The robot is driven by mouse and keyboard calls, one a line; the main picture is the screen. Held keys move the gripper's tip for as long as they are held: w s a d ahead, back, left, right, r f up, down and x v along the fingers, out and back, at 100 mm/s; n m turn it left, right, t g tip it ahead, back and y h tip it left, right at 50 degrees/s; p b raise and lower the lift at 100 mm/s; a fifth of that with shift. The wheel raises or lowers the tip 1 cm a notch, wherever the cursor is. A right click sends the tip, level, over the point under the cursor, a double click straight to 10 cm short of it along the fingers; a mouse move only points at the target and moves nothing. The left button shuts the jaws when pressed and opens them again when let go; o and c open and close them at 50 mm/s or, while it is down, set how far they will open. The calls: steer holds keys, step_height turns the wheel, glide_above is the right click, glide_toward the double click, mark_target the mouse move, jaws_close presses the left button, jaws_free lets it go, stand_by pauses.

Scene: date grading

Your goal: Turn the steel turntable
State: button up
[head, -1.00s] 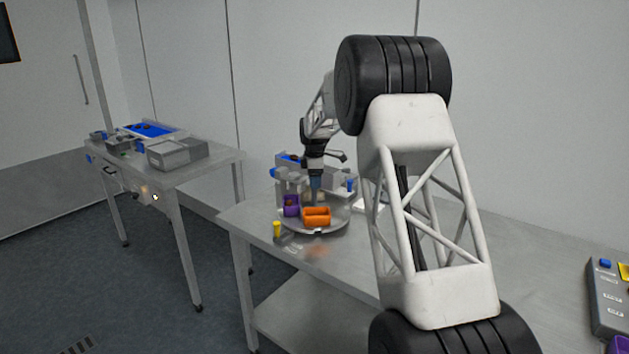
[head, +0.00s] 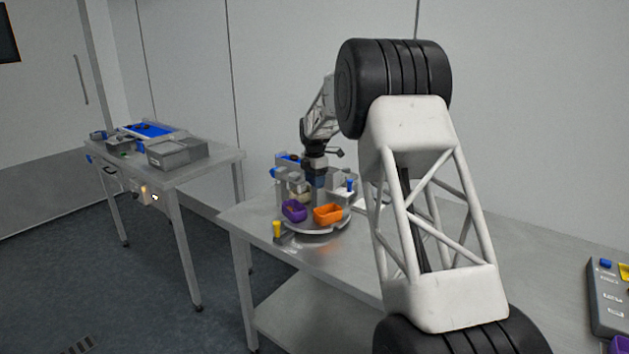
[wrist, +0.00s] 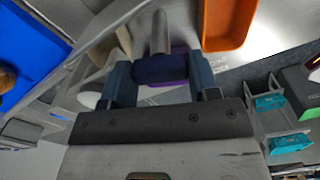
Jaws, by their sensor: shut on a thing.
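The steel turntable (head: 316,230) is a round disc on the near table, carrying a purple bin (head: 293,211) at front left and an orange bin (head: 328,214) at front right. A beige bin (head: 299,191) shows partly behind the purple one. My gripper (head: 318,186) is low behind the orange bin. In the wrist view my gripper (wrist: 160,70) is shut on a dark blue grip (wrist: 158,70) with a steel post sticking out of it. The orange bin (wrist: 229,22) is close beyond the fingers, and the purple bin is mostly hidden behind the grip.
A small yellow-topped piece (head: 277,229) stands by the turntable's left edge. Grey and blue fixtures (head: 345,186) crowd behind it. A second table (head: 215,157) with a grey box stands at left. My arm hides part of the near table.

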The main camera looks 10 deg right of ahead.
steer(key=shift+n, duration=5.3)
steer(key=o, duration=1.3)
steer(key=shift+r, duration=3.95)
steer(key=shift+c, duration=0.3)
